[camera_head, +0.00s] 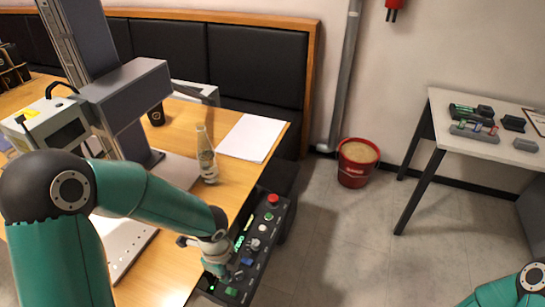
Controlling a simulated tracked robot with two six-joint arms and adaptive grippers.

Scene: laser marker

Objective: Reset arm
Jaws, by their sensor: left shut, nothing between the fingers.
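My left arm (145,192) comes in from the left and bends down over the table's right edge. My left gripper (222,265) is at its end, shut with nothing visible in it, over the black control panel (262,232) of the laser marker. The panel has a red button (272,198) at its far end and several coloured buttons. Whether the fingertips touch a button cannot be told. Of my right arm only a green link (510,290) shows at the bottom right corner; its gripper is out of view. The laser marker (125,90) stands on the wooden table.
A glass bottle (206,155) stands on the table close beyond my left forearm, near white paper (252,137). A red bucket (357,163) stands on the floor. A white table (470,112) with small parts is at right. The floor between is clear.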

